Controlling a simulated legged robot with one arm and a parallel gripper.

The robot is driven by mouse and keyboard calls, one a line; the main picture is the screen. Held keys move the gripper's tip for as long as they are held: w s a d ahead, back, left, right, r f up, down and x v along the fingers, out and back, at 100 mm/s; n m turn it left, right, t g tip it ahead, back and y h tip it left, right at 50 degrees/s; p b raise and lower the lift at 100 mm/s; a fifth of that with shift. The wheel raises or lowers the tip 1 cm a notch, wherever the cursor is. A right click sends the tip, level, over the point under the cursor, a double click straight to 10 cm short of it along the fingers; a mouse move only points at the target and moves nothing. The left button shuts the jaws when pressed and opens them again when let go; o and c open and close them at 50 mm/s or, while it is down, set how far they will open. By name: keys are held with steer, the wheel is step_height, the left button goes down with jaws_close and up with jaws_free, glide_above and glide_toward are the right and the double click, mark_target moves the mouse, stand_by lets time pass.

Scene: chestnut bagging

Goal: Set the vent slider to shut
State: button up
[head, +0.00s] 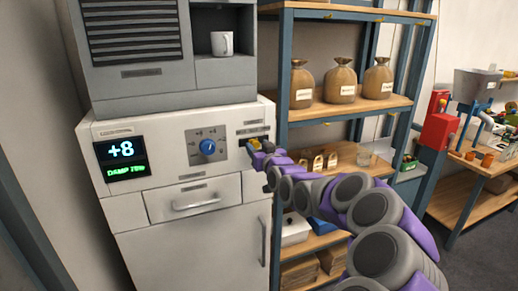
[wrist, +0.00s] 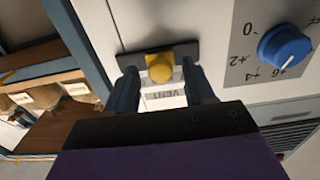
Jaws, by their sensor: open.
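The vent slider has a yellow knob (wrist: 160,69) on a dark horizontal track (wrist: 186,50) on the white machine front. The knob sits near the middle of the track. A VENT label shows upside down beside it in the wrist view. My gripper (wrist: 157,66) is open, with one finger on each side of the knob; whether either finger touches it I cannot tell. The slider's end markings are not readable.
A blue dial (head: 208,147) is left of the slider in the head view. A display (head: 121,158) reads +8, with a green line below. A drawer handle (head: 195,202) sits lower down. Shelves with sacks (head: 341,85) stand close on the right.

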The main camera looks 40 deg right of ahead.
jaws_close()
stand_by(0.3)
